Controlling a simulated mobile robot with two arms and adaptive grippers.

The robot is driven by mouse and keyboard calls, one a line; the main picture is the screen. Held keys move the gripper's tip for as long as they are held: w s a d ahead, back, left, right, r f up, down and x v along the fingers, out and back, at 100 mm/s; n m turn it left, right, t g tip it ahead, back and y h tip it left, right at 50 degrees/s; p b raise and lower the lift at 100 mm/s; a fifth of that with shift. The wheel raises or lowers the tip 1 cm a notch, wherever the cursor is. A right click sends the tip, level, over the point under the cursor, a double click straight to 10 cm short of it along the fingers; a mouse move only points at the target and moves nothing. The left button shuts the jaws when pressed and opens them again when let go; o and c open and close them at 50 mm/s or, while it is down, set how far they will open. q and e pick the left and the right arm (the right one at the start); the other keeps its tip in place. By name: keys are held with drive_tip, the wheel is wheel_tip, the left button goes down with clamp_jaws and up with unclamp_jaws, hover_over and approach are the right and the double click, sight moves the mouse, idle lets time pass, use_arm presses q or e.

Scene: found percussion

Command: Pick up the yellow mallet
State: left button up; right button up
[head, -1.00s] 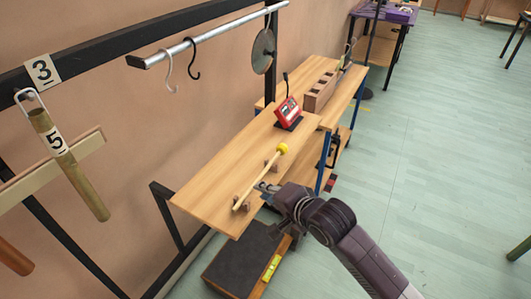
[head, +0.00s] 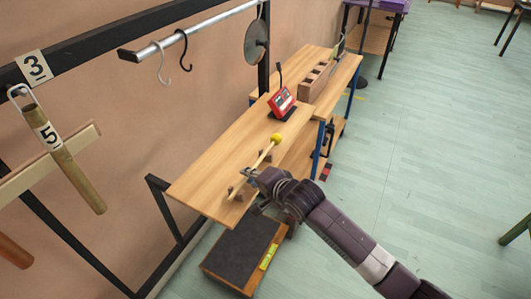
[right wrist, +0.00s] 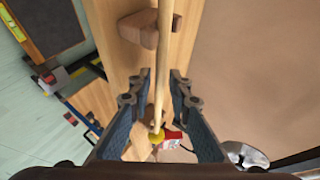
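The yellow mallet has a ball head (head: 276,138) and a pale wooden stick (head: 256,165). It lies on small wooden rests along the front bench (head: 208,182), head toward the back. My right gripper (head: 250,173) is at the bench's right edge, beside the middle of the stick. In the right wrist view its fingers (right wrist: 158,82) are open and apart, with the stick (right wrist: 165,40) running between them and the yellow head (right wrist: 156,134) lower down. I see no clear contact. My left gripper is not in view.
A red device (head: 282,102) stands behind the mallet head. A wooden block with slots (head: 317,82) is farther back. A metal rail (head: 205,35) with hooks and a hanging disc (head: 255,42) is above left. A dark-topped box (head: 238,252) sits below.

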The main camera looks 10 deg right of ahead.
clamp_jaws()
drive_tip(key=shift+r, duration=0.15)
